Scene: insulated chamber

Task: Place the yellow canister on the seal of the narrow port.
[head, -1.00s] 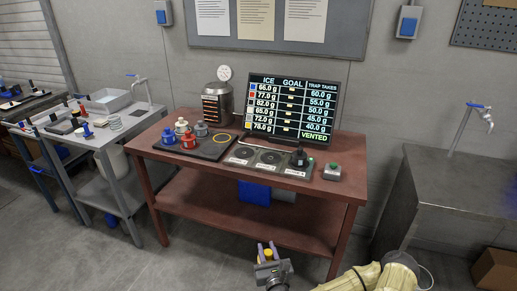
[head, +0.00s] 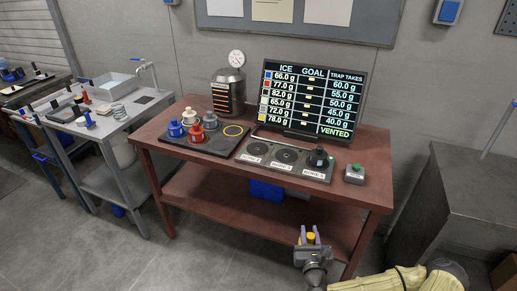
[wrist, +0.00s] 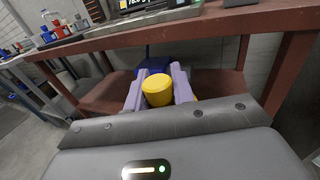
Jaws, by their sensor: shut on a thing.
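My gripper (head: 309,236) is shut on the yellow canister (head: 311,240). It is low in front of the red-brown table, below the table top. In the wrist view the yellow canister (wrist: 158,92) sits between the two pale purple fingers, its round top showing and its lower part hidden. The port panel (head: 274,164) is a grey strip at the table's front with several round ports in a row. A dark canister (head: 318,158) stands on the rightmost port; the two to its left are bare. The port labels are too small to read, so I cannot tell which is narrow.
The table (head: 362,190) has a front edge above my gripper. A black tray (head: 215,148) holds several coloured canisters and an empty yellow ring (head: 233,130). A screen (head: 312,98) stands behind the panel, a green-button box (head: 355,174) to its right.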

